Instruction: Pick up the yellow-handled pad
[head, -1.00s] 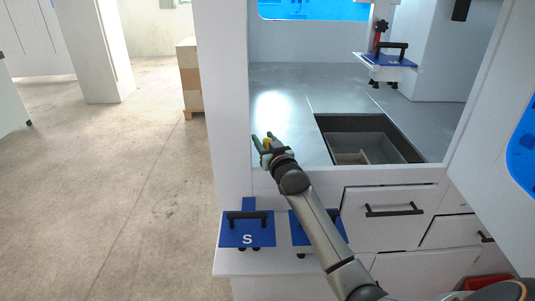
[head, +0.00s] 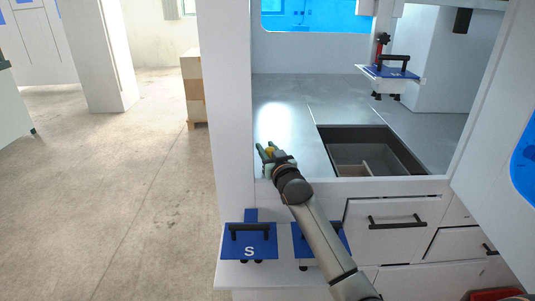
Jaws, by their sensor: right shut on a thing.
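My right gripper (head: 266,153) is over the front left of the grey worktop, inside the machine's opening. It is shut on a small yellow thing (head: 270,153), which looks like the handle of the yellow-handled pad. The pad's body is hidden behind the gripper and wrist, and I cannot tell whether it touches the worktop. My left gripper is not in view.
A blue pad marked S (head: 249,242) with a black handle sits on the front shelf. Another blue pad (head: 303,246) beside it is partly behind my arm. A third blue-topped pad (head: 390,72) hangs over the worktop (head: 290,95). A recessed bin (head: 370,135) opens right of the gripper.

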